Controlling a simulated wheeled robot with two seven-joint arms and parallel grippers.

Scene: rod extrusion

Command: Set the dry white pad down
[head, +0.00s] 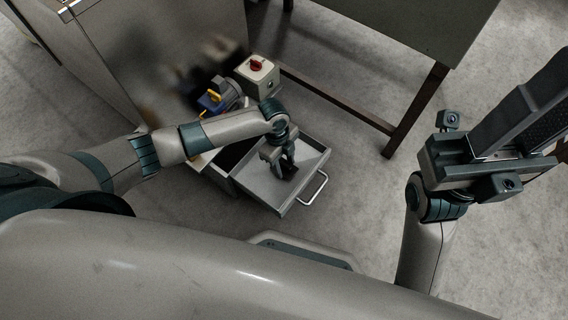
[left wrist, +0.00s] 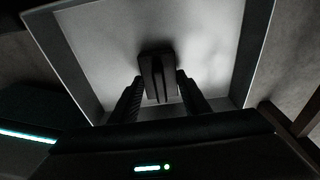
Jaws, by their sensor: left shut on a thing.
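My left gripper (head: 286,168) reaches down into an open grey drawer (head: 264,192). In the left wrist view its two dark fingers are shut on a dark ridged block (left wrist: 157,74), seen against the pale drawer floor (left wrist: 205,45). The block looks black, and I see no white face on it; its underside is hidden. I cannot tell whether it touches the drawer floor. My right gripper (head: 515,120) is raised at the right, far from the drawer, with its dark fingers pointing up and right. Its finger gap is unclear.
The drawer has a metal handle (head: 315,190) at its front. Behind it are a pale box with a red knob (head: 257,66) and a blue part with a yellow lever (head: 212,98), beside a grey cabinet (head: 165,50). A table leg (head: 415,108) stands behind right. The floor between is clear.

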